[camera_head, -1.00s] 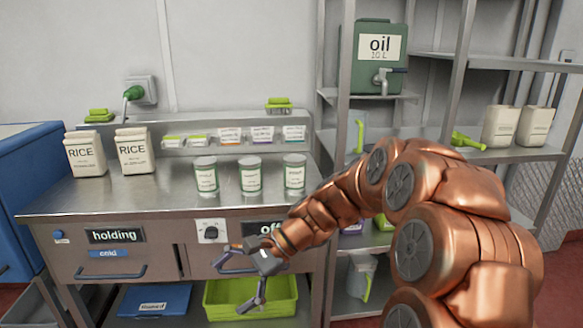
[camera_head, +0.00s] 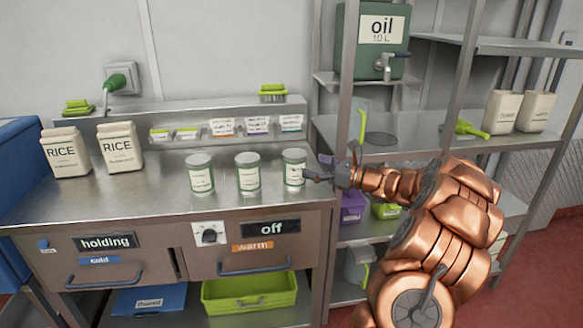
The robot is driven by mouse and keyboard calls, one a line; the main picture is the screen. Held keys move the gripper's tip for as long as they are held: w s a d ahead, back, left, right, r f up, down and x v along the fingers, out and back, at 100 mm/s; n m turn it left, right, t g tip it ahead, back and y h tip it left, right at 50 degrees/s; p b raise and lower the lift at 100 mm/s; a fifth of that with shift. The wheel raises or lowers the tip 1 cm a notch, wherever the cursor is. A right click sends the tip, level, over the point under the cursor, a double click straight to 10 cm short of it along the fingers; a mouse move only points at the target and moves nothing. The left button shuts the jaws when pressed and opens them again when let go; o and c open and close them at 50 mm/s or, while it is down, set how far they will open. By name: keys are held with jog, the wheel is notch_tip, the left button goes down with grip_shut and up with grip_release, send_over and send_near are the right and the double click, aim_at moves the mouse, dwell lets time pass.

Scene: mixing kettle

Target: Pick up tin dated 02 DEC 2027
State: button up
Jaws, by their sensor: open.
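Three pale tins with green bands and white labels stand upright in a row on the steel counter: the left tin (camera_head: 200,174), the middle tin (camera_head: 248,172) and the right tin (camera_head: 294,169). The print on their labels is too small to read, so I cannot tell which bears 02 DEC 2027. My gripper (camera_head: 318,168) is open, close to the right side of the right tin. One finger reaches toward the tin's label side; I cannot tell whether it touches. The other finger is near the tin's far right side.
Two rice bags (camera_head: 121,147) stand at the left of the steel counter (camera_head: 120,205). Small labelled containers (camera_head: 222,127) line the back ledge. A rack with a green oil dispenser (camera_head: 372,40) stands at right, its post close to my gripper. Bare counter lies before the tins.

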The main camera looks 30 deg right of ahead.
aim_at(295, 160)
jog(key=shift+x, duration=3.15)
jog(key=shift+s+a+r, duration=0.1)
jog(key=shift+a+r, duration=0.05)
jog(key=shift+r, duration=0.1)
jog(key=c, duration=1.6)
